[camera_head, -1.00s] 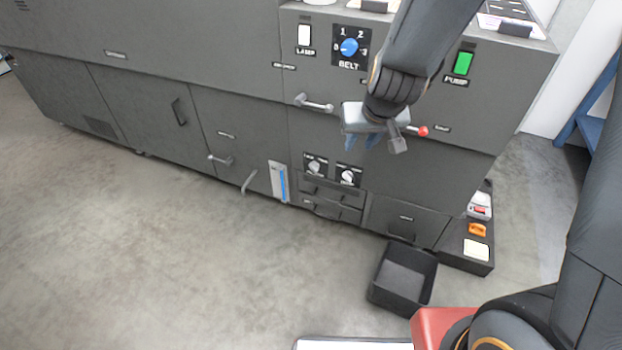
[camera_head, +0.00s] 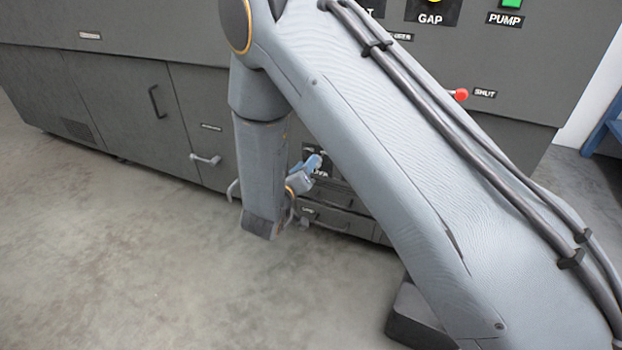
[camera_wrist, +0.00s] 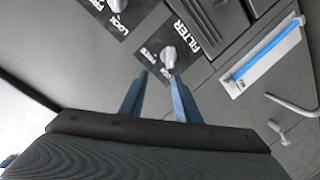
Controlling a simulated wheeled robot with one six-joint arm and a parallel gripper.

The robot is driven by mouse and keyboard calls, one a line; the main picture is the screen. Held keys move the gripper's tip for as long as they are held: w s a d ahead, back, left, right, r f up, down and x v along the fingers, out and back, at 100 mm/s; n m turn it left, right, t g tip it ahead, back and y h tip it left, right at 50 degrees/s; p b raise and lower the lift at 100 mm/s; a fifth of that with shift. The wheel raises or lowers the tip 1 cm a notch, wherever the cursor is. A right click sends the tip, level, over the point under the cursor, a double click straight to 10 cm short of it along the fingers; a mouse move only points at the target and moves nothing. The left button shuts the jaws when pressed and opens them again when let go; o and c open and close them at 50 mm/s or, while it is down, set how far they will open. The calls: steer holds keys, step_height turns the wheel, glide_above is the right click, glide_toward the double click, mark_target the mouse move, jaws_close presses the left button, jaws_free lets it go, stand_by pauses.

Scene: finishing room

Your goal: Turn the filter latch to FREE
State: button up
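The filter latch (camera_wrist: 169,58) is a small pale knob on a dark plate marked FILTER (camera_wrist: 187,36), seen tilted in the wrist view. The small words around the knob are too unclear to tell its setting. My gripper (camera_wrist: 158,75) has two blue fingers, apart and empty, with their tips just short of the knob, which shows near the right finger's tip. In the head view my gripper (camera_head: 312,163) is low at the cabinet front, and my arm hides most of the latch panel.
A similar pale knob (camera_wrist: 116,5) on a plate with LOCK lettering sits beside the latch. A blue-striped gauge (camera_wrist: 265,55) and a bent handle (camera_wrist: 293,106) are to the right. Floor at left is clear.

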step_height(320, 180, down, 4)
steer(key=s+a+t+h+b, duration=0.1)
steer(key=h+b, duration=0.1)
steer(key=b, duration=0.1)
steer(key=b+x, duration=0.2)
steer(key=x, duration=0.5)
steer(key=shift+n+b, duration=0.3)
steer(key=shift+b, duration=0.1)
steer(key=shift+w, duration=0.15)
steer(key=c, duration=0.7)
